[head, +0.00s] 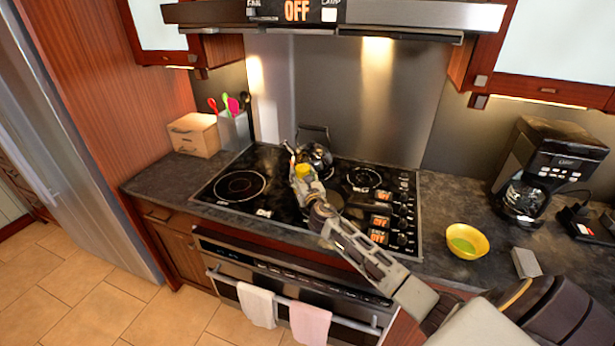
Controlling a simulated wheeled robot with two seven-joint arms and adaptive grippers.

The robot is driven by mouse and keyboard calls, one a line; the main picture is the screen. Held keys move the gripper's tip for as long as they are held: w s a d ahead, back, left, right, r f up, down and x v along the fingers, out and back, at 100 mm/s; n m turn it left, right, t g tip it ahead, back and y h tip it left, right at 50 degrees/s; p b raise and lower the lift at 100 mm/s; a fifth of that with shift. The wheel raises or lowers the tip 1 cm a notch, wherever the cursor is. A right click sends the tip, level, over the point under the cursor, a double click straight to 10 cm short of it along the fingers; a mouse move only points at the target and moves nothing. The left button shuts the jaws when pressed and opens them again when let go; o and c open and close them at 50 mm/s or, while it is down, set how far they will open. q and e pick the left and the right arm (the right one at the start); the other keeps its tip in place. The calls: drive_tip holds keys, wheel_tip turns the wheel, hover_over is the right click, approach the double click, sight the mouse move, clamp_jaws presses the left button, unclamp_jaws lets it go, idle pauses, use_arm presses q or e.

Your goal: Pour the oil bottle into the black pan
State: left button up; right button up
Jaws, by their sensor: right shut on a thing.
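My right gripper (296,158) reaches over the middle of the cooktop and is shut on a small yellow thing (304,171), which appears to be the oil bottle. The gripper hides much of it, and its tilt is hard to tell. A dark, shiny round vessel (318,155) stands on the back of the cooktop, just behind and right of the gripper. My left gripper is not in view.
The black cooktop (240,212) has orange OFF displays at its right. A yellow bowl (468,241) and coffee maker (545,165) stand on the right counter. The range hood (400,17) hangs above.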

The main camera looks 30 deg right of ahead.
drive_tip(key=shift+w+a+r+n+y, duration=0.15)
drive_tip(key=shift+a+r+n+y, duration=0.15)
drive_tip(key=shift+a+y, duration=0.4)
drive_tip(key=shift+a, duration=0.1)
drive_tip(key=shift+f, duration=0.1)
drive_tip(key=shift+f+b, duration=1.35)
drive_tip(key=shift+f, duration=0.2)
drive_tip(key=shift+r, duration=0.1)
drive_tip(key=shift+r+m, duration=0.15)
drive_tip(key=shift+m, duration=0.35)
drive_tip(key=shift+a+r+m, duration=0.2)
drive_tip(key=shift+a+m, duration=0.05)
drive_tip(key=shift+m, duration=1.55)
